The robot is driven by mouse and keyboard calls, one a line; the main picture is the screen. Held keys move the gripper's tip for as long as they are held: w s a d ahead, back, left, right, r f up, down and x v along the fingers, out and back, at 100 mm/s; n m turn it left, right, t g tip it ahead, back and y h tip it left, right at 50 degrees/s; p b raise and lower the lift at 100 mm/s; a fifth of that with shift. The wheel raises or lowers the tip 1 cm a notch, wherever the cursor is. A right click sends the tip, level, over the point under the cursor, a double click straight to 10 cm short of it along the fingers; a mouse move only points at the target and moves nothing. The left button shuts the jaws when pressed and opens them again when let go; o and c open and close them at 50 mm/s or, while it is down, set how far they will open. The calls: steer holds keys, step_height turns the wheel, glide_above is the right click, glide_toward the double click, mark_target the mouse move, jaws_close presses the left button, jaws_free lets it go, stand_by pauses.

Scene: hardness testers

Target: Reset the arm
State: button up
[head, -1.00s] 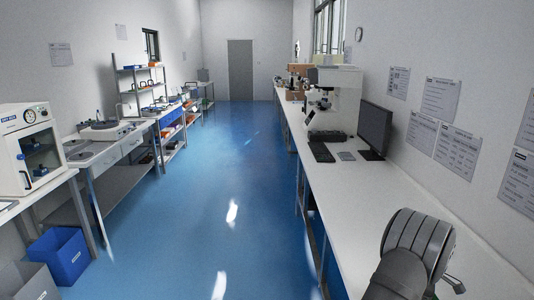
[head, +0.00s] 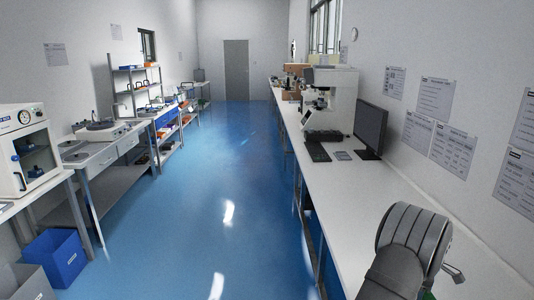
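My arm shows at the lower right of the head view, above the near end of the right-hand white bench (head: 372,195). Its large grey ribbed joint and dark grey link fill that corner. A small metal part (head: 455,272) sticks out to the right behind the joint; it may belong to my gripper, but its fingers cannot be made out. Whether anything is held is hidden.
The right bench carries a hardness tester (head: 328,100), keyboard (head: 317,151) and monitor (head: 370,128). On the left stand a white oven-like cabinet (head: 28,150), a drawer table (head: 103,160) and a blue bin (head: 55,258). The blue aisle floor (head: 205,190) is clear.

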step_height(320, 180, down, 4)
steer(key=shift+r, duration=0.15)
steer(key=shift+d+r, duration=0.1)
step_height(320, 180, up, 3)
steer(key=shift+r, duration=0.2)
steer(key=s+d+r, duration=0.3)
steer(key=s+r, duration=0.4)
steer(key=s, duration=0.4)
steer(key=s+d+n, duration=0.1)
steer(key=s+n, duration=0.4)
steer(key=s, duration=1.6)
steer(key=w+f, duration=0.2)
steer(key=w, duration=0.1)
steer(key=w+f, duration=0.2)
steer(key=w, duration=0.2)
steer(key=w+f, duration=0.2)
steer(key=w, duration=0.2)
steer(key=shift+w+d+f, duration=0.1)
steer(key=shift+d+f, duration=0.05)
steer(key=shift+d, duration=0.25)
steer(key=shift+w+f, duration=0.15)
steer(key=shift+f, duration=0.65)
